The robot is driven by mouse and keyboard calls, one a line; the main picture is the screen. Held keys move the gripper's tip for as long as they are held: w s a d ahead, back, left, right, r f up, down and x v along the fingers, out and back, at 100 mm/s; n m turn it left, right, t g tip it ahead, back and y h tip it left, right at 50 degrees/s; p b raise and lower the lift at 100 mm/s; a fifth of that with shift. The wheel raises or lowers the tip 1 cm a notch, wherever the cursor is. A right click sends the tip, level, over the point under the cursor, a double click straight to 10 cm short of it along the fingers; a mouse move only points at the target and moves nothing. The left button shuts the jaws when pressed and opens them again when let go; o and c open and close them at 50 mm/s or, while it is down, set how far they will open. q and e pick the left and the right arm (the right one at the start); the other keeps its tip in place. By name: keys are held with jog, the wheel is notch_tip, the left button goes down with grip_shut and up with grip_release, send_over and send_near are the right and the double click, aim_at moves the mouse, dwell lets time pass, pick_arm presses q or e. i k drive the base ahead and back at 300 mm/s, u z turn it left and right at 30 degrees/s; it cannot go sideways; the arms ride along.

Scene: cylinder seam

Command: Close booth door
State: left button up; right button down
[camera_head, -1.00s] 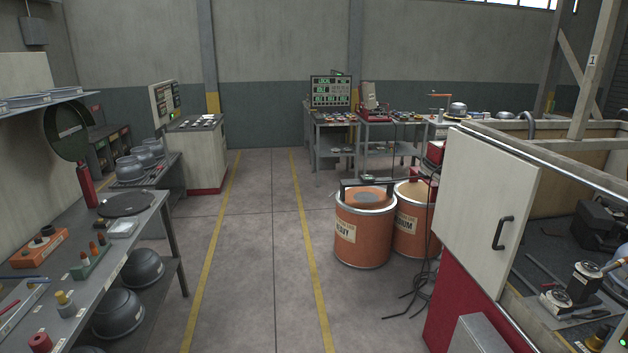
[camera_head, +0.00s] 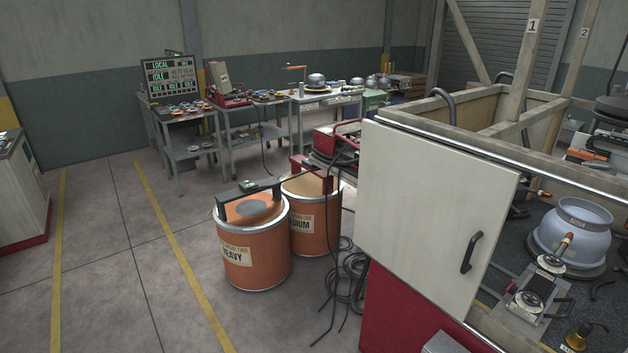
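The booth door (camera_head: 428,220) is a flat white panel with a black handle (camera_head: 471,252) near its lower right. It stands at the left front of the booth, below a metal rail (camera_head: 450,145). The booth's inside shows open to the right of the door, with a grey bowl-shaped part (camera_head: 572,232) on a round base and a small metal fixture (camera_head: 537,287) on the dark floor. Neither of my grippers is in view.
Two orange drums, marked heavy (camera_head: 252,245) and medium (camera_head: 312,215), stand left of the booth. Loose black cables (camera_head: 348,280) lie between drums and booth. Workbenches (camera_head: 190,125) line the back. Open floor (camera_head: 110,270) with yellow lines lies at left.

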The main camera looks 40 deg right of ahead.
aim_at(433, 214)
jog(key=i, duration=2.95)
jog(key=z, duration=1.9)
